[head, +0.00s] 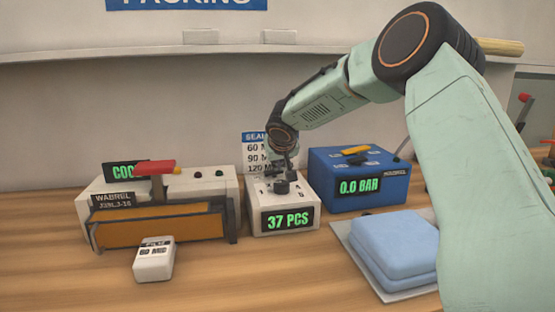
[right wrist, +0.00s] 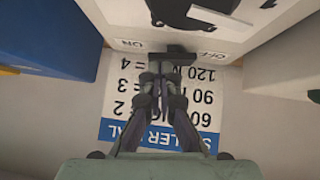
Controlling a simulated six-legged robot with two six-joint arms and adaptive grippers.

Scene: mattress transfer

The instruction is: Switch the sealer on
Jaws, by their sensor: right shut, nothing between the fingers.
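The sealer (head: 185,189) is a cream machine at the left in the head view, marked WABREL, with an orange front and a raised red-topped lever (head: 154,168). Its green display reads COO, partly covered by the lever. My right gripper (head: 280,186) is shut and empty, pointing down over the white box (head: 256,223) that reads 37 PCS, right of the sealer. In the right wrist view the closed fingers (right wrist: 161,72) point at that box's edge (right wrist: 190,45), which carries an upside-down ON label. A dark bar lies at the fingertips; contact is unclear. My left gripper is out of view.
A blue box (head: 330,200) reading 0.0 BAR stands at the right. A sign (head: 255,151) with SEALER DIAL figures is behind; it also shows in the right wrist view (right wrist: 195,105). A white labelled block (head: 154,262) and folded blue cloths (head: 392,240) lie in front.

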